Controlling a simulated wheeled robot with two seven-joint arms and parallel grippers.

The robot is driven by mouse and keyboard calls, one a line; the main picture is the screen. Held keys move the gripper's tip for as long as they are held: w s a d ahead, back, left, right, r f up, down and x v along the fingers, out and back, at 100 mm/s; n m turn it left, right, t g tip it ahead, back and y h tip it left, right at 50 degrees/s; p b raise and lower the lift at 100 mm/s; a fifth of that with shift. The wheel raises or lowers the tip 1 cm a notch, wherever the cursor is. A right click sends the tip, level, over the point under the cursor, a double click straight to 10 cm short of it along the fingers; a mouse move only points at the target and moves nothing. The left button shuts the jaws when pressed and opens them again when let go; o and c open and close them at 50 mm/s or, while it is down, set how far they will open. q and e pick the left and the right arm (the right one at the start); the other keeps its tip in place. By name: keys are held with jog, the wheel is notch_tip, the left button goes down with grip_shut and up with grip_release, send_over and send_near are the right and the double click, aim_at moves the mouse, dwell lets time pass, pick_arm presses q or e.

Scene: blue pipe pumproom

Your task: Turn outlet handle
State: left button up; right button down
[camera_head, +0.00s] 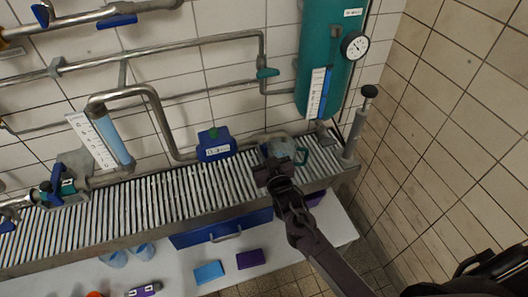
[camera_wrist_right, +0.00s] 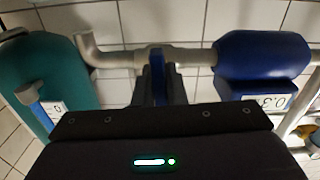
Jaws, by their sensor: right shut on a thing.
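My right gripper (camera_head: 275,168) reaches in from the lower right, at the back of the slatted bench near the pipe end. In the right wrist view its fingers (camera_wrist_right: 158,90) are closed around a narrow blue handle (camera_wrist_right: 157,65). I take this for the outlet handle. It stands upright in front of a grey pipe (camera_wrist_right: 190,57) running between a blue pump-like body and a teal tank. In the head view my gripper hides the handle. My left gripper is not in view.
The blue body (camera_head: 214,143) and teal tank (camera_head: 327,60) stand against the tiled wall. A pale jug with a teal handle (camera_head: 303,156) is close behind my gripper. A grey post with a black knob (camera_head: 369,91) stands to the right. Grey pipes (camera_head: 160,110) fill the left.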

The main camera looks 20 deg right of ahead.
jog(key=shift+f+m, duration=0.1)
jog(key=shift+m, duration=0.4)
jog(key=c, duration=1.5)
grip_release()
jog(key=s+b, duration=0.1)
jog(key=s, duration=0.7)
jog(key=shift+d+b, duration=0.15)
jog(key=shift+b, duration=0.2)
